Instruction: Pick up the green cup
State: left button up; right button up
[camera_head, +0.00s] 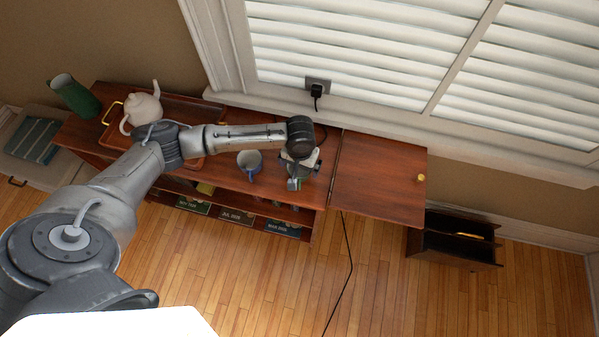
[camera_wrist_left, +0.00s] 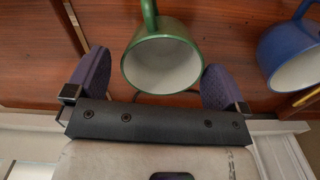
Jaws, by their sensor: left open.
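The green cup (camera_wrist_left: 163,62) shows in the left wrist view, its white inside facing the camera and its handle at the top of the picture. My left gripper (camera_wrist_left: 156,72) is open, with one purple-grey finger pad on each side of the cup; whether either pad touches it I cannot tell. In the head view my left gripper (camera_head: 296,178) is over the right part of the wooden cabinet top and hides most of the green cup. My right gripper is not in view.
A blue cup (camera_head: 249,161) stands left of the gripper. A white teapot (camera_head: 143,106) on a tray and a green pitcher (camera_head: 76,96) are farther left. The cabinet's flat right leaf (camera_head: 375,180) is clear except for a brass knob. A black cord hangs down in front.

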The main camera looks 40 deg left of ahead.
aim_at(299, 172)
pick_arm(q)
jog(key=shift+s+a+f+b, duration=0.15)
jog(key=shift+f+b, duration=0.8)
jog(key=shift+f, duration=1.65)
jog(key=c, duration=1)
jog(key=shift+r, duration=0.15)
